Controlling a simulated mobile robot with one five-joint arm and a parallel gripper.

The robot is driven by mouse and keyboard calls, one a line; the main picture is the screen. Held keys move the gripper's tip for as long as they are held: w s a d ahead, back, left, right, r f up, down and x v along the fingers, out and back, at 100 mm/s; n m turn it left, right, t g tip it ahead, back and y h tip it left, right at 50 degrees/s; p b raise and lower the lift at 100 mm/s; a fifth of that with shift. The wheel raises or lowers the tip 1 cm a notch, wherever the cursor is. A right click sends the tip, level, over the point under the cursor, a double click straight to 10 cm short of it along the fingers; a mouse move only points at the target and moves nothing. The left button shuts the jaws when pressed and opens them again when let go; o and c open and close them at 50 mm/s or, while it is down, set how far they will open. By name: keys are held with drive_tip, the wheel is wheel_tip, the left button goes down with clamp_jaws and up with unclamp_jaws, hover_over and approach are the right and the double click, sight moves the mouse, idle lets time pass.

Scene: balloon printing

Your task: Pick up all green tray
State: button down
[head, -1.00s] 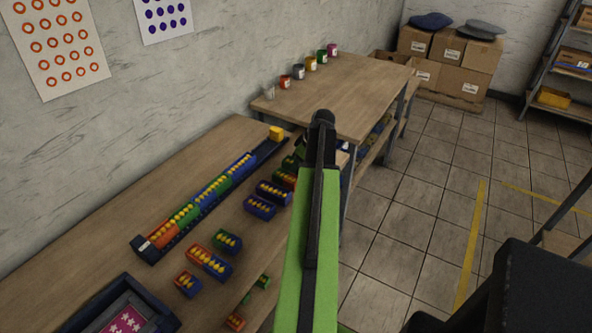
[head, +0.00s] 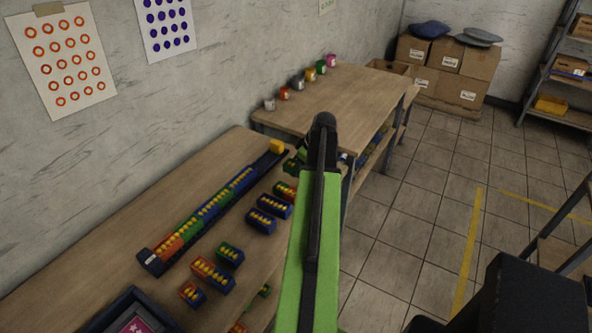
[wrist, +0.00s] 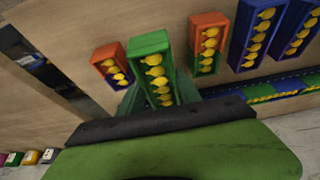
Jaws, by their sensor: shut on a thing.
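My gripper (wrist: 157,84) is shut on a green tray (wrist: 149,43) holding a row of yellow balloon-like pieces. In the head view my arm hides most of that tray and the fingertips. Another green tray (head: 230,252) lies on the table left of my arm. A further green piece (head: 265,290) shows lower down, partly hidden by my arm. An orange-and-green tray (wrist: 208,42) stands close to the right of the held one in the wrist view, and an orange-and-blue one (wrist: 110,64) to its left.
Blue trays (head: 261,220) and orange-and-blue trays (head: 212,274) lie on the near table. A long dark rail (head: 152,262) with coloured trays and a yellow end block (head: 277,146) runs along it. Paint jars (head: 298,82) stand on the far table.

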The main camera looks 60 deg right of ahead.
drive_tip(key=s+d+r+p, duration=0.5)
drive_tip(key=s+d+r, duration=0.1)
drive_tip(key=s+d, duration=0.2)
drive_tip(key=shift+r, duration=0.2)
drive_tip(key=shift+a, duration=0.1)
